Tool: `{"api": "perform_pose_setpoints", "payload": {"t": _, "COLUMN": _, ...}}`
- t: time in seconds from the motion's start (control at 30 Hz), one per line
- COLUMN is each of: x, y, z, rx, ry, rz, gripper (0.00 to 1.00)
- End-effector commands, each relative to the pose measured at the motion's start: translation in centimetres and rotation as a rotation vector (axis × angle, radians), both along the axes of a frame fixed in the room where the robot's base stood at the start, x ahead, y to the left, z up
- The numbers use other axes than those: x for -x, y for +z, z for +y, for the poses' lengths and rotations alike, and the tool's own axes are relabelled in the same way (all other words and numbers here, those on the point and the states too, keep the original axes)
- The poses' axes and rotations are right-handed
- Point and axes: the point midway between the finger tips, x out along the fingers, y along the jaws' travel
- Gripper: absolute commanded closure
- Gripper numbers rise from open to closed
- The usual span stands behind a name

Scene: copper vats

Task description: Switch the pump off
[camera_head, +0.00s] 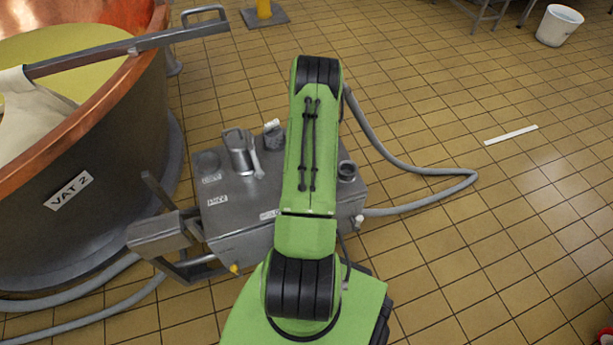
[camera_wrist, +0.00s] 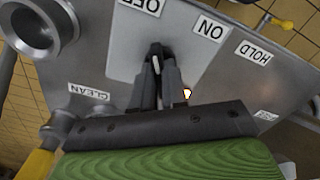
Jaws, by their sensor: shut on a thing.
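The pump is a grey metal box (camera_head: 238,218) standing on the tiled floor beside the copper vat. My green arm covers its middle in the head view, hiding my gripper and the switch there. In the wrist view, the box's top panel (camera_wrist: 110,60) carries an OFF label (camera_wrist: 140,6) and an ON label (camera_wrist: 209,29). My gripper (camera_wrist: 157,68) is shut on a small pale switch lever (camera_wrist: 156,64) below these labels. The dark fingers hide most of the lever, so I cannot tell which setting it is at.
A metal jug (camera_head: 238,155) stands on the box's far side. The copper vat (camera_head: 110,125) is close at left. A grey hose (camera_head: 425,171) loops over the floor at right.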

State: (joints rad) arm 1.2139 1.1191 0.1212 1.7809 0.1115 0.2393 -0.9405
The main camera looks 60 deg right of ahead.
Motion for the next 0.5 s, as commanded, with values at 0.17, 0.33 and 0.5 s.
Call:
{"api": "perform_pose_setpoints", "payload": {"t": 0.17, "x": 0.34, "y": -0.44, "z": 0.38, "rx": -0.01, "ry": 0.002, "rz": 0.009, "gripper": 0.86}}
{"api": "perform_pose_setpoints", "payload": {"t": 0.33, "x": 0.27, "y": -0.39, "z": 0.31, "rx": -0.009, "ry": 0.001, "rz": 0.007, "gripper": 0.62}}
{"api": "perform_pose_setpoints", "payload": {"t": 0.5, "x": 0.18, "y": -0.26, "z": 0.19, "rx": -0.005, "ry": 0.0, "rz": 0.005, "gripper": 0.62}}
